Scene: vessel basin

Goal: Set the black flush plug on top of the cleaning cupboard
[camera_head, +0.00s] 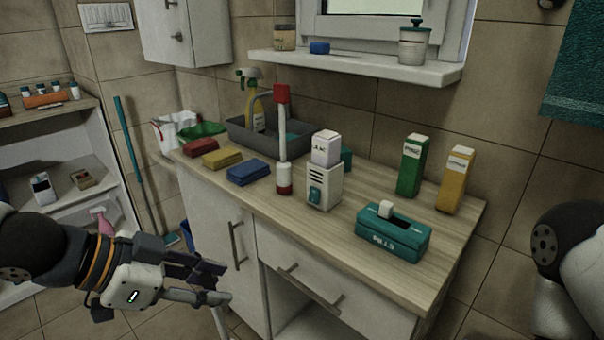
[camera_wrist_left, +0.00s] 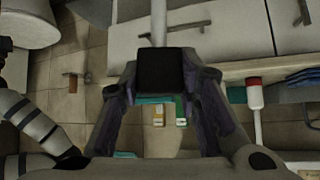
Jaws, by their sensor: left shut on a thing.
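My left gripper (camera_head: 205,282) is in front of the white cupboard doors, below the level of the worktop. It is shut on a black block-shaped thing, which I take to be the black flush plug (camera_wrist_left: 160,70). In the left wrist view the plug sits between the two fingertips; in the head view it hardly stands out from the dark fingers. A white cupboard with a wooden top (camera_head: 375,268) stands to the right of the gripper. A white wall cupboard (camera_head: 190,35) hangs at the upper left. I cannot tell which is the cleaning cupboard. My right gripper is out of view.
The worktop holds a grey basin (camera_head: 240,135), coloured cloths, a red-and-white pole (camera_head: 282,150), a white boxy container (camera_head: 324,187), a green carton (camera_head: 412,165), a yellow carton (camera_head: 455,180) and a teal box (camera_head: 393,235). Open shelves (camera_head: 60,130) stand at the left.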

